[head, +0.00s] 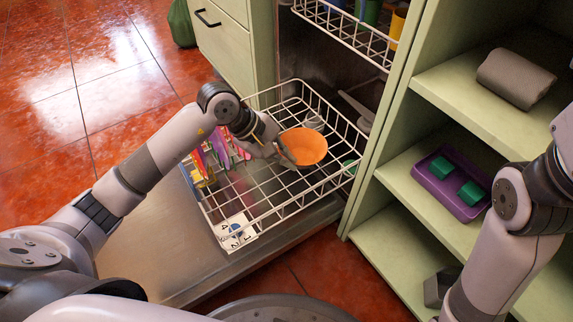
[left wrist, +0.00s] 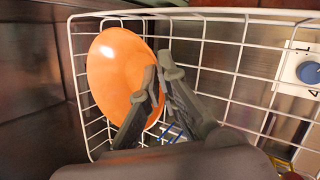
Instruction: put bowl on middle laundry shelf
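The orange bowl (head: 304,146) is tilted over the pulled-out white wire rack (head: 262,225), its inside facing up toward the head camera. My left gripper (head: 284,152) is at the bowl's left edge. In the left wrist view the bowl (left wrist: 112,75) shows large, and the two fingertips (left wrist: 160,70) nearly meet on either side of its rim, shut on it. The green shelf unit stands at the right; its middle shelf (head: 405,180) carries a purple tray (head: 430,184) with green blocks. My right gripper is out of the head view.
A grey rolled item (head: 515,78) lies on the upper shelf. A dark grey object (head: 438,287) is on the lowest shelf. An upper wire rack with cups (head: 371,12) hangs above.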

